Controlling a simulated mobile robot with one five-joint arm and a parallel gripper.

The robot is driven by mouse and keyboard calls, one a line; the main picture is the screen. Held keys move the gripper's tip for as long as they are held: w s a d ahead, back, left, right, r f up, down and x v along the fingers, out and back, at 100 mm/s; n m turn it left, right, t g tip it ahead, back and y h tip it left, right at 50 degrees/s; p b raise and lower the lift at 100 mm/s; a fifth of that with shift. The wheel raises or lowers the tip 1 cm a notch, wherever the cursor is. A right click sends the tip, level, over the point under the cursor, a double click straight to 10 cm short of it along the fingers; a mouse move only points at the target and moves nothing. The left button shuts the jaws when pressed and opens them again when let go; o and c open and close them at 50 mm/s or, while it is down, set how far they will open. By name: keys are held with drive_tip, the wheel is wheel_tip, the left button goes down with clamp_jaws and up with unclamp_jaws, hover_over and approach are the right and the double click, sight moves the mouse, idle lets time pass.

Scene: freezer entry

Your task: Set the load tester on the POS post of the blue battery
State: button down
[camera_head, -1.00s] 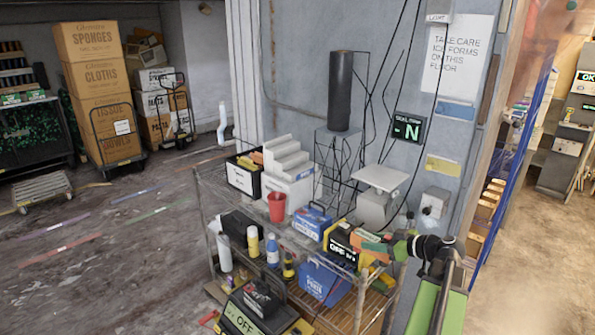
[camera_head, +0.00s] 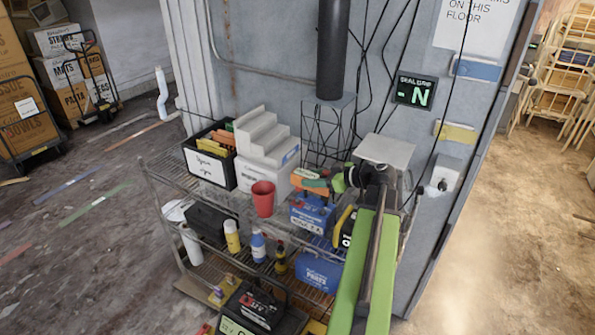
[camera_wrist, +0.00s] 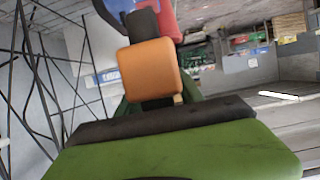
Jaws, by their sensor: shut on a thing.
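The load tester (camera_head: 308,175), orange and green, is held out to the left of my gripper (camera_head: 338,180) in the head view. My gripper is shut on it. The blue battery (camera_head: 312,215) stands on the cart's top shelf, directly below the tester in the picture. I cannot tell whether they touch, and the tester hides part of the battery's top, so I cannot make out the POS post. In the wrist view an orange block of the tester (camera_wrist: 150,68) with a dark part shows ahead of my green gripper body. Blue and red shapes lie beyond it.
A red cup (camera_head: 263,198) stands just left of the battery. A black-and-yellow unit (camera_head: 346,228) is at its right, partly behind my arm. A white stepped stand (camera_head: 264,140) and a black file bin (camera_head: 210,160) are behind left. The wall is close behind the cart.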

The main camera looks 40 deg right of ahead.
drive_tip(key=shift+w+a, duration=0.15)
drive_tip(key=shift+w, duration=0.05)
drive_tip(key=shift+r, duration=0.1)
drive_tip(key=shift+w+f, duration=0.1)
drive_tip(key=shift+f, duration=0.1)
drive_tip(key=shift+f+b, duration=1.85)
drive_tip(key=shift+b, duration=0.15)
drive_tip(key=shift+s, duration=0.2)
drive_tip(key=shift+f+b, duration=1.35)
drive_tip(key=c, duration=0.7)
unclamp_jaws()
drive_tip(key=shift+a, duration=0.1)
